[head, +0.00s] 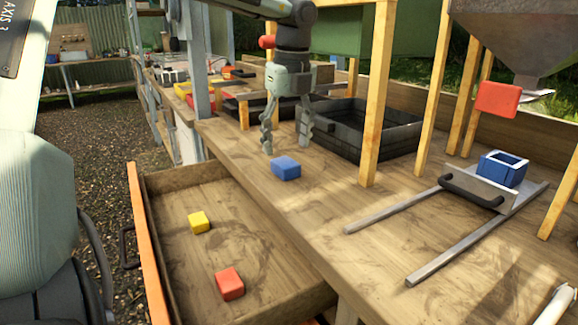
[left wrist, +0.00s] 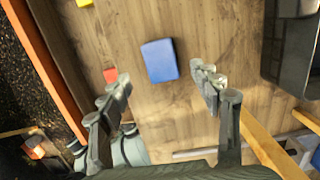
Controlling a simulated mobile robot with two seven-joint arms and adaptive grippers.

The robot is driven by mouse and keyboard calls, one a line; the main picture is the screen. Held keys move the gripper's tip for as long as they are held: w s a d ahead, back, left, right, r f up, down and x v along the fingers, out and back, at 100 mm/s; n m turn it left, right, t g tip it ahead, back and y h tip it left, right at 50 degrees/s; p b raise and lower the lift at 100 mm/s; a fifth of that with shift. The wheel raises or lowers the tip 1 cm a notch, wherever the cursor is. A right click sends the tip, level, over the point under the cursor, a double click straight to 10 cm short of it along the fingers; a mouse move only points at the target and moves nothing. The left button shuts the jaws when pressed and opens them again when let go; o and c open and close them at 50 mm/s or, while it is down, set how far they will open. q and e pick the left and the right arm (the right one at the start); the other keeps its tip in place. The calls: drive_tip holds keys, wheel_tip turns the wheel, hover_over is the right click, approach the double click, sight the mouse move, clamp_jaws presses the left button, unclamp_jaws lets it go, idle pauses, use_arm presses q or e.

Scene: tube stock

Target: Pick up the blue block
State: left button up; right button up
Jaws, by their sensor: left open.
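The blue block (head: 286,168) lies on the wooden table top near its left edge. It also shows in the left wrist view (left wrist: 159,60), ahead of and between the spread fingers. My left gripper (head: 287,152) hangs fingers down just behind the block in the head view. Its fingers are open and empty, and the block is apart from them in the left wrist view. My right gripper does not show clearly in either view.
A black tray (head: 343,143) stands right of the gripper, near wooden posts (head: 377,100). A lower open drawer (head: 180,262) holds a yellow block (head: 199,222) and a red block (head: 229,283). A blue hollow box (head: 503,169) sits on a metal slide between rails (head: 395,208).

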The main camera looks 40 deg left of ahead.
sight(286, 162)
use_arm(q)
drive_tip(key=f, duration=0.5)
drive_tip(key=shift+w+a, duration=0.1)
drive_tip(key=shift+a, duration=0.2)
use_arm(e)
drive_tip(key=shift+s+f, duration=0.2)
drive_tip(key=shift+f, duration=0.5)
use_arm(q)
drive_tip(key=shift+f, duration=0.2)
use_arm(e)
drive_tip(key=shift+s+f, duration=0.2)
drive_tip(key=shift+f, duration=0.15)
use_arm(q)
drive_tip(key=c, duration=1.2)
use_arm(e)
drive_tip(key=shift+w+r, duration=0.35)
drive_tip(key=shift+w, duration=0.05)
